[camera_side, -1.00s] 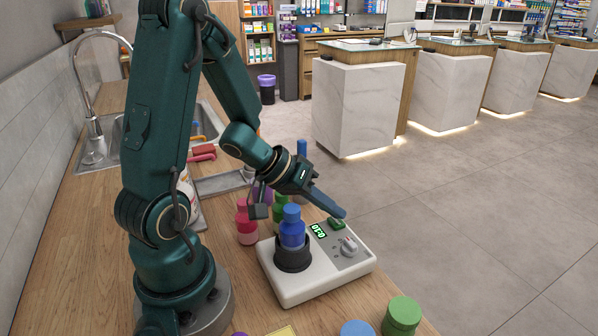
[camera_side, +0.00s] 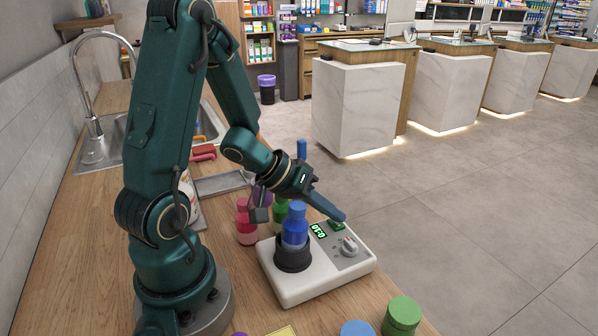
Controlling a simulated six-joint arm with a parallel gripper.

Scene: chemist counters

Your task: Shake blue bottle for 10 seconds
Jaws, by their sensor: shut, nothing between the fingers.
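The blue bottle (camera_side: 295,230) stands in the dark round holder (camera_side: 293,258) on top of the white shaker (camera_side: 305,287). The shaker's green display (camera_side: 318,231) appears to read 0:10. A green button (camera_side: 336,225) and a grey knob (camera_side: 349,245) sit right of the holder. My gripper (camera_side: 339,214) is shut and empty. Its dark fingertips point down and right, at or just above the green button, partly covering it; I cannot tell whether they touch it. The bottle is clear of the fingers.
Pink (camera_side: 246,225) and green (camera_side: 280,215) bottles stand behind the shaker, with a purple one partly hidden. A green-capped container (camera_side: 401,315) and a blue cap (camera_side: 357,328) are at the front edge. A sink (camera_side: 105,145) is behind my arm.

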